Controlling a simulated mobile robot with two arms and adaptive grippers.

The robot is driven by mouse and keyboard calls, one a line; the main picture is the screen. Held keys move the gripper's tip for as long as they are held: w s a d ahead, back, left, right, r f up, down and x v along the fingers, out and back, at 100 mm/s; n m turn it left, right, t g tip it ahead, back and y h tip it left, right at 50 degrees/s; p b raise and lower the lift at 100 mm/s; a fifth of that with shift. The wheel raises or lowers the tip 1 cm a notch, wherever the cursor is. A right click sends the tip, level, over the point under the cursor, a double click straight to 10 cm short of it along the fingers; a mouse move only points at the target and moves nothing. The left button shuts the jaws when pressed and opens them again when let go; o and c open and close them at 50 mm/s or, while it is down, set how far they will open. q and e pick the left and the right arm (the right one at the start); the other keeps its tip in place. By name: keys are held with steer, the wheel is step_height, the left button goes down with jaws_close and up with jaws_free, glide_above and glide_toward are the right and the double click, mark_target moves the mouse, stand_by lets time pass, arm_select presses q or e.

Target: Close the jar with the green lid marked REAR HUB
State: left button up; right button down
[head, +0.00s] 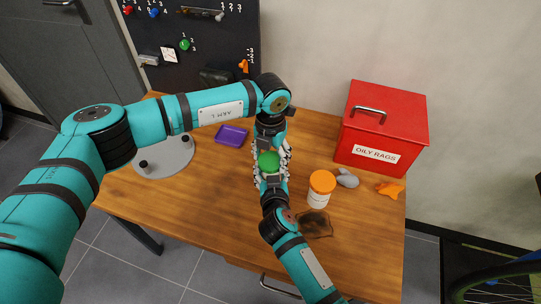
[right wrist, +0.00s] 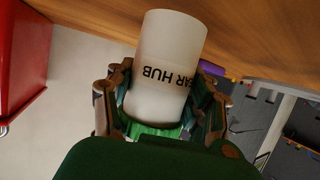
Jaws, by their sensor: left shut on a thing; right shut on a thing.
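The white jar marked REAR HUB (right wrist: 170,60) shows upside down in the right wrist view, with a ridged bright green rim (right wrist: 155,131) at its lid end. In the head view its green lid (head: 268,161) lies between my two grippers and hides most of the jar. My right gripper (head: 272,180), also in the right wrist view (right wrist: 160,100), is shut around the upper part of the jar. My left gripper (head: 271,148) reaches in from the far side and is shut at the lid; its exact contact is hidden. A dark green surface blocks the bottom of the right wrist view.
A white jar with an orange lid (head: 321,186) stands just right of my grippers. Beyond it are a grey object (head: 347,178), an orange piece (head: 389,189) and a red OILY RAGS bin (head: 385,125). A dark patch (head: 315,224) and a purple tray (head: 231,135) lie nearby.

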arm_select(q)
steer(key=m, duration=0.7)
steer(key=shift+m, duration=0.3)
steer(key=m, duration=0.5)
steer(key=shift+d, duration=0.1)
steer(key=o, duration=1.3)
steer(key=shift+c, duration=0.2)
steer(key=shift+r, duration=2.25)
